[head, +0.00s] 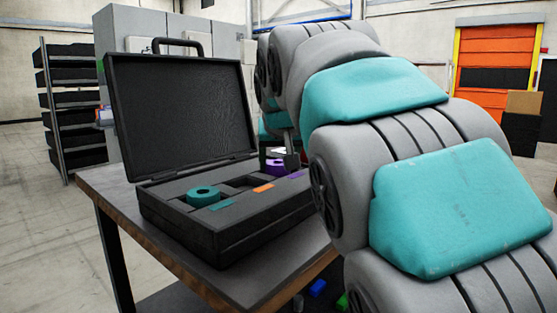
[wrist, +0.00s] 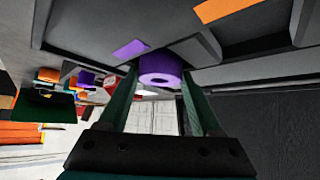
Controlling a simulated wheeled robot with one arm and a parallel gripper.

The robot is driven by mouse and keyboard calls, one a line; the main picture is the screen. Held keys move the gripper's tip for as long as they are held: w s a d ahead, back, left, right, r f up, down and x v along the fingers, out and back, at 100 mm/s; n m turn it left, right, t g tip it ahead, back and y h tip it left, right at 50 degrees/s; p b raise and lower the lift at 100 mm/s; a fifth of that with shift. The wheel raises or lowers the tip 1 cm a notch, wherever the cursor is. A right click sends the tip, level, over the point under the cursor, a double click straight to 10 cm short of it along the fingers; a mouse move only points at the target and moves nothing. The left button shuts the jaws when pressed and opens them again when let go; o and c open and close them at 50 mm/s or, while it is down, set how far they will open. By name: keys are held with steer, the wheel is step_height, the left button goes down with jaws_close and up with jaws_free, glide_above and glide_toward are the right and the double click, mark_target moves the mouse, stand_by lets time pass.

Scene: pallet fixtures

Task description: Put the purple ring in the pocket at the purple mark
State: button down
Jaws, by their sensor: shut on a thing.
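The purple ring (wrist: 161,68) sits between the two fingers of my gripper (wrist: 160,82), which is shut on it, in the wrist view. In the head view the purple ring (head: 275,167) shows partly behind a finger of my gripper (head: 289,160), over the foam of the open black case (head: 180,228). The purple mark (wrist: 131,49) lies close beside the ring; it also shows in the head view (head: 296,175). The ring is at the pocket beside this mark, but I cannot tell how deep it sits. The pocket floor is hidden.
A teal ring (head: 203,195) stands in the pocket by the teal mark (head: 222,206). The pocket by the orange mark (head: 263,188) looks empty. The raised lid (head: 180,110) stands behind. The case rests on a table (head: 112,190); blue (head: 317,288) and green blocks lie below.

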steer(key=shift+f+b, duration=0.4)
steer(key=shift+f, duration=0.2)
steer(key=shift+c, duration=1)
jaws_free()
steer(key=shift+f, duration=0.15)
steer(key=shift+o, duration=0.7)
steer(key=shift+r, duration=0.2)
steer(key=shift+r+p, duration=0.35)
steer(key=shift+p, duration=0.1)
steer(key=v, duration=1.2)
steer(key=shift+r+b, duration=0.25)
steer(key=shift+b, duration=0.05)
steer(key=shift+d, duration=0.1)
